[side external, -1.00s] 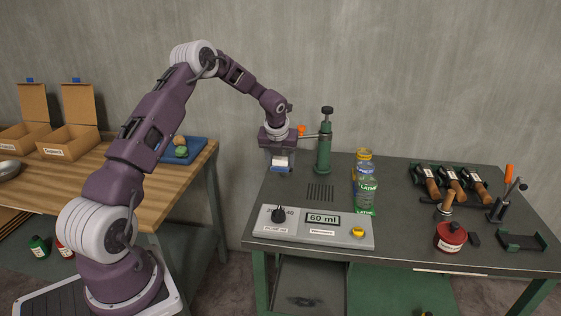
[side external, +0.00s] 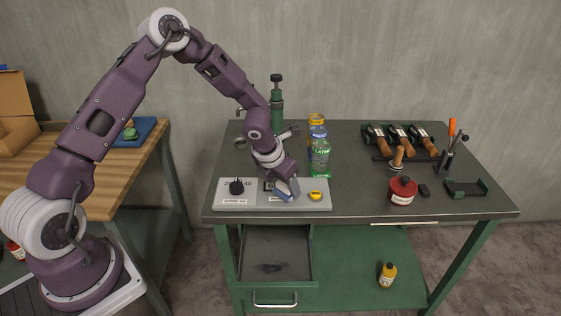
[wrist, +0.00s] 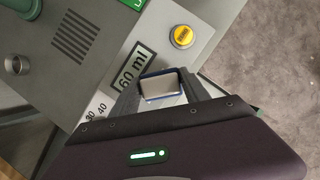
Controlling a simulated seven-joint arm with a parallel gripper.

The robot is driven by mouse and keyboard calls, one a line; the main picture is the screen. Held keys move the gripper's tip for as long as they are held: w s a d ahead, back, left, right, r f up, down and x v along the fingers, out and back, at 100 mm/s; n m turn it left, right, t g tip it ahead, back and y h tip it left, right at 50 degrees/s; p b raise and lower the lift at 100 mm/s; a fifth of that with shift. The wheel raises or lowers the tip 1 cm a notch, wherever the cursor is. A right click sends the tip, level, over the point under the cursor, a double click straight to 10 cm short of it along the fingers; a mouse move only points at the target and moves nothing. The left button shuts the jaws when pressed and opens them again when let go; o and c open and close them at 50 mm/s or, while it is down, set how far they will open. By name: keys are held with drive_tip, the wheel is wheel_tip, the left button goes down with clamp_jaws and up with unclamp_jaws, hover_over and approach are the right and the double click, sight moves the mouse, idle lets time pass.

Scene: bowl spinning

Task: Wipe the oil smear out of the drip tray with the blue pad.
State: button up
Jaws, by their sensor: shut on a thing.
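The blue pad (side external: 283,195) is held between the fingers of my gripper (side external: 287,188), over the grey control panel at the bench's front left. In the wrist view, the pad (wrist: 161,86) shows a pale grey face with a dark blue edge between the two fingers. My gripper is tilted and shut on it. The drip tray (side external: 296,240) is a grey, shallow tray pulled out below the bench's front left. The dark oil smear (side external: 269,267) lies on its floor. The pad is above and apart from the tray, which the wrist view does not clearly show.
The control panel (side external: 230,203) carries a knob, a display and a yellow button (wrist: 182,37). A green bottle (side external: 321,157) and a green pump (side external: 276,108) stand behind. A red can (side external: 402,190) is right. The bench's front edge overhangs the tray's back.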

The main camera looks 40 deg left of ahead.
drive_tip(key=s+d+f+m, duration=0.2)
drive_tip(key=s+d+m, duration=0.15)
drive_tip(key=s, duration=0.25)
drive_tip(key=m+g+h, duration=0.1)
drive_tip(key=m+h, duration=0.2)
drive_tip(key=m, duration=0.3)
hover_over(256, 266)
drive_tip(key=s, duration=0.1)
drive_tip(key=shift+a+f, duration=0.2)
drive_tip(key=shift+f, duration=2.3)
drive_tip(key=shift+a+f, duration=0.15)
drive_tip(key=shift+f, duration=2.3)
wheel_tip(256, 266, down, 2)
drive_tip(key=shift+w+d, duration=0.65)
drive_tip(key=shift+w, duration=0.05)
drive_tip(key=shift+c, duration=0.5)
drive_tip(key=shift+w+d, duration=3.3)
drive_tip(key=shift+s+a, duration=4)
wheel_tip(256, 266, up, 8)
drive_tip(key=shift+r, duration=0.15)
drive_tip(key=shift+f, duration=0.2)
